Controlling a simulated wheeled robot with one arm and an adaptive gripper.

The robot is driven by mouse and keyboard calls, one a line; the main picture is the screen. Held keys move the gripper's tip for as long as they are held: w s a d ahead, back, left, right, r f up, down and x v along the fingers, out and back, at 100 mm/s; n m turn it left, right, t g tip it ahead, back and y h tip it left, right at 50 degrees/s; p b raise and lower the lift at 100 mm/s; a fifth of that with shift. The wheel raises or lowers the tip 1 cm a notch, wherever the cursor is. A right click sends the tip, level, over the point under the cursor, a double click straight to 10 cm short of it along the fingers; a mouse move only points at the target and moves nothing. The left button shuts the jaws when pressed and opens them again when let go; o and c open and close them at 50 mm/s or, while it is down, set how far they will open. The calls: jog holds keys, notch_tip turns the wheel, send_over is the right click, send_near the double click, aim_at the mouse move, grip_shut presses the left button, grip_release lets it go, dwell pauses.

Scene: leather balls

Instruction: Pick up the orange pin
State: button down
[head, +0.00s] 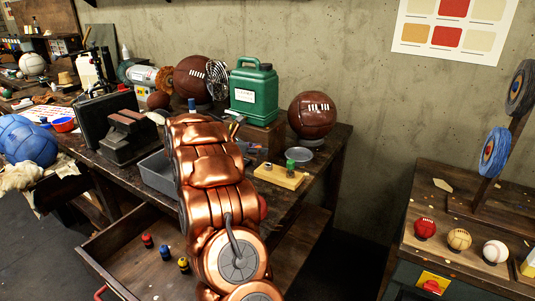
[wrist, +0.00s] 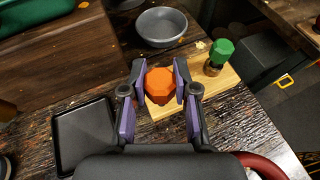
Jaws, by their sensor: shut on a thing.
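The orange pin (wrist: 161,85) shows its faceted orange top between the two fingers of my gripper (wrist: 161,84) in the wrist view. My gripper is shut on it, with a purple-padded finger on each side. The pin's lower part is hidden, and I cannot tell whether it still sits in the pale wooden block (wrist: 222,82) or is above it. A green pin (wrist: 221,50) stands in the block to the right of my gripper. In the head view the block (head: 290,182) shows beside my copper arm; I cannot make out the orange pin there.
A grey bowl (wrist: 162,27) lies just beyond the block. A dark tray (wrist: 84,135) lies to the left of my gripper. In the head view a green canister (head: 253,95) and a brown ball (head: 312,115) stand behind. An open drawer (head: 135,255) sits below the bench.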

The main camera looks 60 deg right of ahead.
jog(key=w+a+r, duration=0.1)
jog(key=w+a, duration=0.4)
jog(key=a, duration=0.5)
jog(key=shift+w+a+r+b, duration=0.2)
jog(key=shift+a+b, duration=0.2)
jog(key=shift+b, duration=0.05)
